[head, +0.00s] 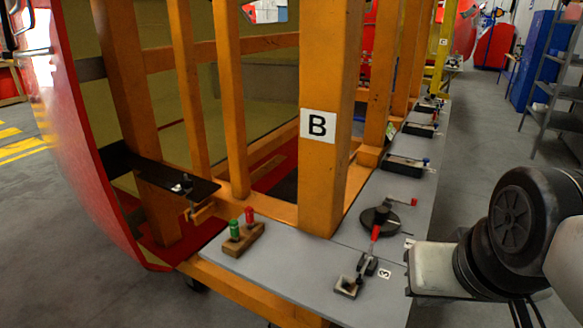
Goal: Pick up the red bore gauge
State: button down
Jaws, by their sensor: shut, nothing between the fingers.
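A red gauge (249,217), which looks like the red bore gauge, stands upright in a small wooden block (243,239). A green gauge (234,230) stands beside it on the left in the same block. The block sits at the left end of the grey shelf. My gripper (409,268) is at the right, over the shelf's right edge, well apart from the block. It is shut and empty; its fingers show only in small part.
A toggle clamp with a red handle (375,233) and a round black fixture (380,220) stand on the grey shelf (300,262) between my gripper and the block. The orange post marked B (323,170) rises behind them. A black bracket plate (150,172) is at left.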

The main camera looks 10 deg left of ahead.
aim_at(249, 214)
jog(key=u, duration=0.95)
jog(key=z, duration=0.2)
jog(key=i+j+z, duration=0.15)
jog(key=z, duration=0.2)
jog(key=i+j+z, duration=0.1)
jog(key=j+z, duration=0.3)
jog(key=i+j+z, duration=0.1)
jog(key=z, duration=0.25)
jog(key=i+j+z, duration=0.15)
jog(key=j, duration=0.45)
jog(key=j+z, duration=0.15)
jog(key=j, duration=1)
jog(key=i+j, duration=0.15)
jog(key=j, duration=0.45)
